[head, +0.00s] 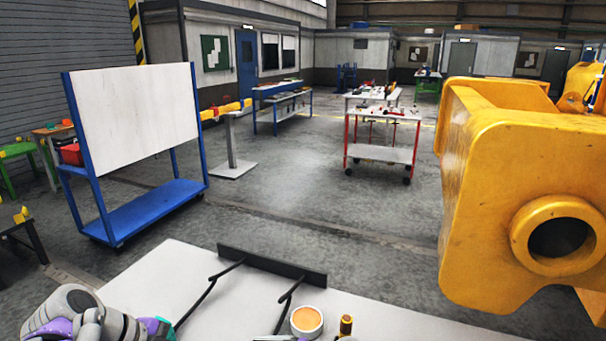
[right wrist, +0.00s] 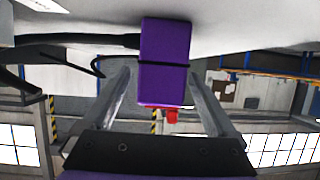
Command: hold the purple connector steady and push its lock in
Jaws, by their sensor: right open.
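In the right wrist view the purple connector (right wrist: 165,50) is a block with a dark band across it. A black cable runs from its left side. A small red piece (right wrist: 171,115), which looks like its lock, sticks out at the end facing my gripper. My right gripper (right wrist: 158,74) is open, with one finger on each side of the connector and visible gaps on both sides. In the head view the connector and my right gripper do not show. My left arm enters at the bottom left; its fingers are not visible.
A white table (head: 180,270) lies in front of me, with a black bar (head: 272,265) carrying two hooked rods. An orange-topped round tub (head: 306,321) and a yellow-black item (head: 346,325) are at the near edge. A large yellow casting (head: 490,180) fills the right side.

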